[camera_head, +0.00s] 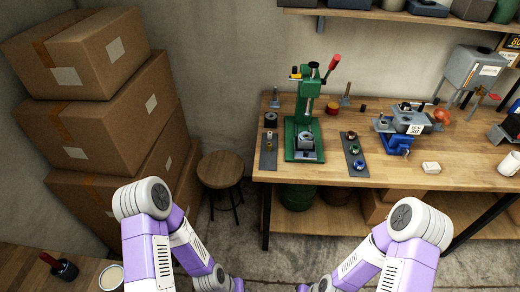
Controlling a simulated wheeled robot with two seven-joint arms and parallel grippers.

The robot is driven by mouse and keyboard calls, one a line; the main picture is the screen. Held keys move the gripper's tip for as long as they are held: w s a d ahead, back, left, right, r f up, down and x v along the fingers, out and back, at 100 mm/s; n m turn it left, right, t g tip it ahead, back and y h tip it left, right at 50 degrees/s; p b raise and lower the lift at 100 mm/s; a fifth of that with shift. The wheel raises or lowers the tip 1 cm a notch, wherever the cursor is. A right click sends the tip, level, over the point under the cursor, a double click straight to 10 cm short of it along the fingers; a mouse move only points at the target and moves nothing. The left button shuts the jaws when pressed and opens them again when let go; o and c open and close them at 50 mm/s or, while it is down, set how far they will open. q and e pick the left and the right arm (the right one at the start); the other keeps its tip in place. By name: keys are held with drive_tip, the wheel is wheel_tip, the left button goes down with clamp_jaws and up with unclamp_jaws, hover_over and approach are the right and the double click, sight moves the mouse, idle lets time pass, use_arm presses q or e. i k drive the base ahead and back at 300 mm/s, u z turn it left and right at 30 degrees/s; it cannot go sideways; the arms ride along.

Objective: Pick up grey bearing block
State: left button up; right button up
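A grey block (306,142) with a round, ring-like centre sits on the base of the green arbor press (304,115) on the wooden workbench; it looks like the bearing block, though it is small in the picture. My two purple and white arms reach in from the bottom, elbows raised and forearms angled down towards the bottom middle. Both grippers are cut off by the bottom edge, well short of the bench and the block.
A dark strip (354,155) with several small coloured parts lies right of the press, another strip (268,153) to its left. A blue vise (399,143) stands further right. A round stool (220,170) and stacked cardboard boxes (90,95) stand left.

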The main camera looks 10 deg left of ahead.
sight(304, 143)
drive_tip(key=u, duration=0.7)
drive_tip(key=i, duration=1.3)
drive_tip(key=z, duration=0.7)
